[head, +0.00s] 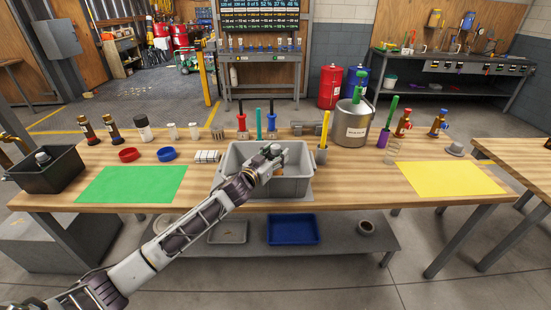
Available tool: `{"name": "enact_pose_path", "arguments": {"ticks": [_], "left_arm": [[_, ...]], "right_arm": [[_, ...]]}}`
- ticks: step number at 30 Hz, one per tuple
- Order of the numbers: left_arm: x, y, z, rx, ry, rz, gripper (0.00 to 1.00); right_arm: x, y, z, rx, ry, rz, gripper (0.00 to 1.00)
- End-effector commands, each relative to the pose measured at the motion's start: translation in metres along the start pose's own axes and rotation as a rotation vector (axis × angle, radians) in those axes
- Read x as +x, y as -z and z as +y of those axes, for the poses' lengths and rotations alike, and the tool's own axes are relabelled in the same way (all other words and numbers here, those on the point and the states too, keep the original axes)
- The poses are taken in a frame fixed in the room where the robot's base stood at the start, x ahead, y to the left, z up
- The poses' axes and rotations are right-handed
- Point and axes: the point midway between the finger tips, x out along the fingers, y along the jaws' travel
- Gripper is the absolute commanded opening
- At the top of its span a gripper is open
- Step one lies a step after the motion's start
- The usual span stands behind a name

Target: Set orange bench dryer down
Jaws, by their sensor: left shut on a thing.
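My left gripper (274,151) is over the grey bin (302,186) at the middle of the wooden bench, its arm coming up from the lower left. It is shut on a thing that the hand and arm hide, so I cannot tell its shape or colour. I cannot make out an orange bench dryer anywhere in this view. The bin's inside is partly covered by my arm. My right gripper is not in view.
A green mat (131,184) lies left and a yellow mat (451,177) right, both bare. A black bin (48,174) stands at the far left. Bottles, upright tools and a metal pot (353,126) line the back edge.

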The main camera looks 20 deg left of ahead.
Motion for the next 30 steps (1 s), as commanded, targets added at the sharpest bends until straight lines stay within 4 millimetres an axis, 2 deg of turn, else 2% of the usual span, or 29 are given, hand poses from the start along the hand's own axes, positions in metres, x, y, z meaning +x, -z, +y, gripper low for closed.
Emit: {"name": "enact_pose_path", "arguments": {"ticks": [3, 20, 30], "left_arm": [[0.0, -0.009, 0.0, 0.0, 0.0, 0.0, 0.04], [0.0, -0.014, 0.0, 0.0, -0.001, 0.001, 0.04], [0.0, -0.02, 0.0, -0.001, 0.0, 0.001, 0.04]], "right_arm": [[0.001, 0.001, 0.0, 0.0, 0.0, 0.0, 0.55], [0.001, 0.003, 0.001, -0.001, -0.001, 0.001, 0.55], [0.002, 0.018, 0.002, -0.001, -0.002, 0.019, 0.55]]}}
